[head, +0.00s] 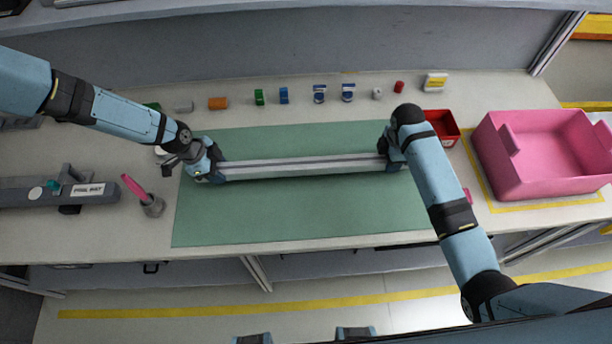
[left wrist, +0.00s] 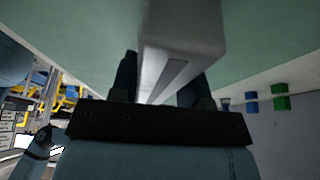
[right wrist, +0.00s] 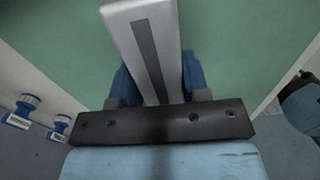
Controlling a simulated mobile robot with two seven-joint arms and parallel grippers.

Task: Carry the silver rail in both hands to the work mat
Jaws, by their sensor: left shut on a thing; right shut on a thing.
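The silver rail (head: 300,166) is a long bar with a dark groove, lying crosswise over the green work mat (head: 300,215) in the head view. My left gripper (head: 220,170) is shut on its left end, and my right gripper (head: 390,160) is shut on its right end. The rail also shows between the fingers in the left wrist view (left wrist: 180,40) and in the right wrist view (right wrist: 148,45). The rail looks about level. I cannot tell whether it touches the mat or hangs just above it.
A pink bin (head: 545,150) and a red tray (head: 443,125) stand to the right. A grey fixture (head: 60,192) and a pink-handled tool (head: 143,194) are at left. The mat's front half is clear.

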